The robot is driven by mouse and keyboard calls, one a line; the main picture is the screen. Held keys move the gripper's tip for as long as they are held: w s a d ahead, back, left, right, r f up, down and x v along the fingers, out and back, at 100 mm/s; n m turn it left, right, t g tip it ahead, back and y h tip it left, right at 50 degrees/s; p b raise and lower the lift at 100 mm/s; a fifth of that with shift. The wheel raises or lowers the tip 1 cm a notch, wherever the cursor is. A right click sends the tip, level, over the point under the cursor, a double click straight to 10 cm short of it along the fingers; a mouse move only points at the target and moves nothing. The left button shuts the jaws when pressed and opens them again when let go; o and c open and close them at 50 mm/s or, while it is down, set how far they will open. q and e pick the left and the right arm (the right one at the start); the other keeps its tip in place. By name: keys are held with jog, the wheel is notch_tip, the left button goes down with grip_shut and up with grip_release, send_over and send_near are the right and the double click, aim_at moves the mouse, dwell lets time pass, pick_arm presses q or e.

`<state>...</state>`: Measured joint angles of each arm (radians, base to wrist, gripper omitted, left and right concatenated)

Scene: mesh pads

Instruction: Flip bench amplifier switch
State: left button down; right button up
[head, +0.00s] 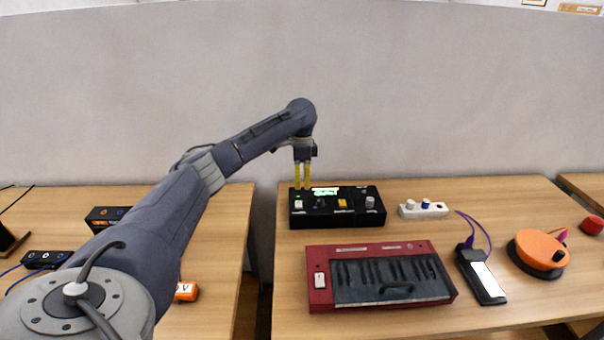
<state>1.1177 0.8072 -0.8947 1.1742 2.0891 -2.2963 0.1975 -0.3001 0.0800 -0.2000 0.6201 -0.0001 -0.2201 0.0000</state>
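A black box (362,217) with a lit green display, which looks like the bench amplifier, sits at the back left of the right-hand table. Its top has a white switch (298,204), a dark knob or switch (319,203), a yellow switch (342,204) and a grey-white knob (370,203). My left gripper (302,188) points down with two yellow fingers over the box's back left corner, behind the white switch. The fingers are close together with a thin gap; whether they are shut is unclear. Contact with the box cannot be told. My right gripper is not in view.
A red keyboard (320,299) lies in front of the box. To the right are a white power strip (424,210), a black device with a white panel (482,277), an orange round device (540,249) and a red object (592,225). A gap separates the tables.

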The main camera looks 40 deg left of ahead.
aim_at(302, 205)
pick_arm(q)
jog(key=f, duration=0.7)
jog(key=shift+s+d+f, duration=0.1)
jog(key=shift+s+d, duration=0.15)
jog(key=shift+s, duration=0.1)
jog(key=shift+s+f+t, duration=0.1)
jog(key=shift+f+t, duration=0.2)
jog(key=shift+d+f+t+y, duration=0.1)
jog(key=shift+f+t+y, duration=0.1)
jog(key=shift+t+y, duration=0.3)
